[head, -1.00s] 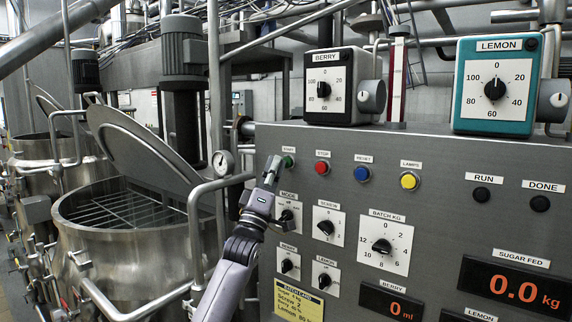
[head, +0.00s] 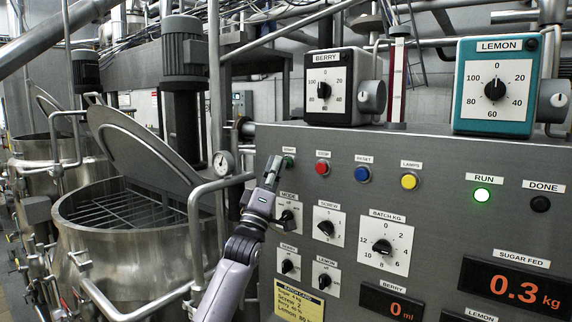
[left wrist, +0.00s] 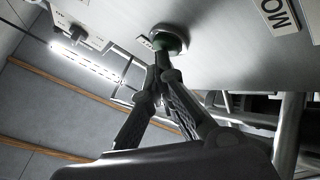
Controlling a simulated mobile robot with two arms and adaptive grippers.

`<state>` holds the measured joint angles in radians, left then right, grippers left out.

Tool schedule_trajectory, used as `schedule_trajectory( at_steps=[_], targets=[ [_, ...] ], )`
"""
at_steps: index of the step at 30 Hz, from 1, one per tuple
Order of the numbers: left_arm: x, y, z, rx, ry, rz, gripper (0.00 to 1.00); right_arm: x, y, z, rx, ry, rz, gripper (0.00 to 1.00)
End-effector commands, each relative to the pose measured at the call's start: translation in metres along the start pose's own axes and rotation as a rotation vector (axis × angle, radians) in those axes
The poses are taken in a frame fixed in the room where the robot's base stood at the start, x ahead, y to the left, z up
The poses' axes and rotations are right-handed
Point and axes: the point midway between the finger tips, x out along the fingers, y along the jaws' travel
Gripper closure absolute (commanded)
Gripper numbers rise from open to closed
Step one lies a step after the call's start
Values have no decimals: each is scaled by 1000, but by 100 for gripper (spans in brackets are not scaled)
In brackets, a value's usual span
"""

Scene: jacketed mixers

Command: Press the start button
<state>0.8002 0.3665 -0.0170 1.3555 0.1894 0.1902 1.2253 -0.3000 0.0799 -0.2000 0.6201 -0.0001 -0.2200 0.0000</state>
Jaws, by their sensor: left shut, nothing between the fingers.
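The green start button (head: 289,161) is at the upper left of the grey control panel (head: 450,215), left of the red stop button. My left gripper (head: 273,166) is shut and empty, its tips at the button's left edge in the head view. In the left wrist view the green button (left wrist: 168,41) sits in a metal collar, and the closed fingertips (left wrist: 161,62) are right at it; I cannot tell whether they touch. The RUN lamp (head: 482,195) glows green. The sugar fed display (head: 514,288) reads 0.3 kg. My right gripper is not in view.
Red (head: 322,167), blue (head: 362,174) and yellow (head: 409,181) buttons run to the right of the green one. The mode knob (head: 288,215) is just below my gripper. A steel mixer with a raised lid (head: 140,150) stands left of the panel.

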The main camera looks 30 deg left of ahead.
Motion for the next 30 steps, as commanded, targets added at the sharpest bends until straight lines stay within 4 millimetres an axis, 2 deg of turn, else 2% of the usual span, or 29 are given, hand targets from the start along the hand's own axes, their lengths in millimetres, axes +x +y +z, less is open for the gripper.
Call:
schedule_trajectory(
  at_steps=[6,17,30],
  targets=[
    [-8,5,-6,0,0,0,100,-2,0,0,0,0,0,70],
    [-10,6,-7,0,0,-1,100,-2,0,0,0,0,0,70],
    [-38,26,-27,1,-1,-1,100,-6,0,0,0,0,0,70]
  ],
)
